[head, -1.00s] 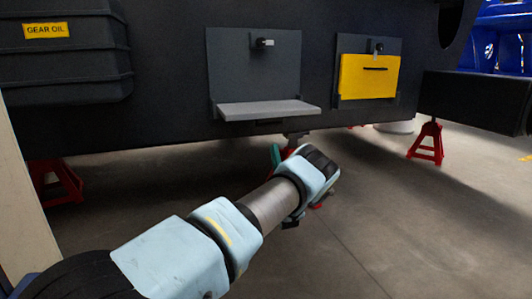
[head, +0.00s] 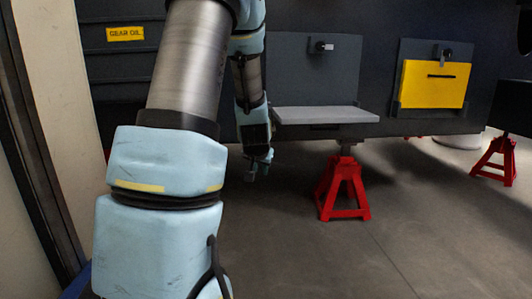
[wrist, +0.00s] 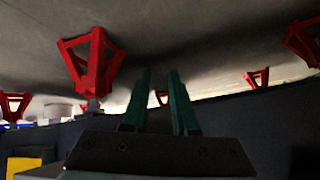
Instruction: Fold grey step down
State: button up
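The grey step (head: 325,115) juts out flat and level from the bottom of its dark back panel (head: 305,65) in the head view. A small latch (head: 321,46) sits on the panel above it. My gripper (head: 257,170) hangs low, just left of the step's left end and slightly below it, apart from it in the picture. In the wrist view, which is upside down, the two green fingers (wrist: 159,85) stand apart with nothing between them. A pale grey edge shows at the bottom left there; I cannot tell whether it is the step.
A yellow step (head: 433,84) stands upright on its panel to the right, also in the wrist view (wrist: 25,165). A red stand (head: 343,187) is below the grey step, another (head: 496,160) further right.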

jog(key=s+a+n+g, duration=0.1)
jog(key=s+a+g, duration=0.15)
jog(key=s, duration=0.85)
jog(key=s+a+n+g, duration=0.1)
jog(key=s+a+g, duration=0.15)
jog(key=s, duration=0.75)
jog(key=s+r+g+p, duration=0.2)
jog(key=s+r+p, duration=0.1)
jog(key=r+p, duration=4.9)
jog(key=shift+s+n+p, duration=0.15)
jog(key=shift+n+p, duration=0.15)
jog(key=shift+p, duration=0.4)
